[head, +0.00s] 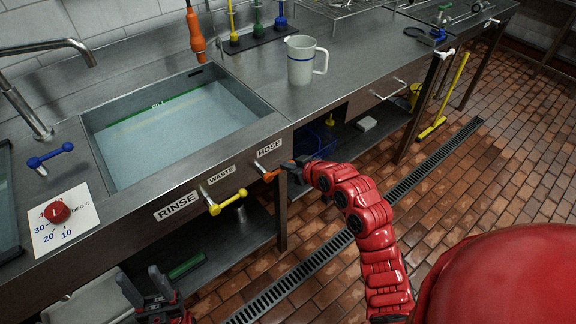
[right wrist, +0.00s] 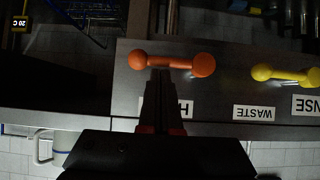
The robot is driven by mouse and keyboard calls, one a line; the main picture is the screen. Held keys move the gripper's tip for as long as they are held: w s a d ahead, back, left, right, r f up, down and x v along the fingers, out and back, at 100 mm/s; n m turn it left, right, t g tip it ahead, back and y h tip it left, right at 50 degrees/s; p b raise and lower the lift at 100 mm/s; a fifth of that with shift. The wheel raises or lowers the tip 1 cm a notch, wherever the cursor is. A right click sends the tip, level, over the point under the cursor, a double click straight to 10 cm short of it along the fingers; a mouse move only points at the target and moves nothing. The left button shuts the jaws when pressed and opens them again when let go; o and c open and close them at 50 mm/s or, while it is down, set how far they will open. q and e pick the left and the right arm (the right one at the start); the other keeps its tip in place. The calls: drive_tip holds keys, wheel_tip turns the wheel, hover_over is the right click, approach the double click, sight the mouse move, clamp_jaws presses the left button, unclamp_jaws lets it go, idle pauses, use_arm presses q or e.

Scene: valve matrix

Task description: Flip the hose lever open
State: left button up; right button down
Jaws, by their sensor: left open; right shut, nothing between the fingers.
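The orange hose lever (head: 269,176) is on the sink's front panel under the HOSE label (head: 268,148), partly hidden by my right gripper in the head view. In the right wrist view the orange lever (right wrist: 172,63) lies sideways, roughly along the panel, with a round knob at each end. My right gripper (head: 291,168) is shut and empty. Its fingertips (right wrist: 158,78) are right at the lever, nearer its left knob in the wrist view; I cannot tell whether they touch. My left gripper (head: 146,284) is open and empty, low in front of the shelf.
The yellow waste lever (head: 228,202) is left of the orange one. A blue lever (head: 50,155) and a red dial (head: 57,211) are further left. A white jug (head: 301,60) stands on the counter. Open tiled floor (head: 470,210) lies to the right.

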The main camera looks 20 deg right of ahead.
drive_tip(key=shift+w+d+f+m+y+b, duration=0.1)
drive_tip(key=shift+d+f+m+y+b, duration=0.1)
drive_tip(key=shift+f+m+y+b, duration=0.15)
idle(0.3)
wheel_tip(320, 180, down, 8)
drive_tip(key=s+a+m+y+b, duration=0.1)
drive_tip(key=a+m+y+b, duration=0.1)
drive_tip(key=m+y+b, duration=0.6)
drive_tip(key=shift+a+m+y+b, duration=0.35)
drive_tip(key=shift+m+y, duration=0.8)
drive_tip(key=shift+m, duration=0.3)
drive_tip(key=shift+f, duration=0.1)
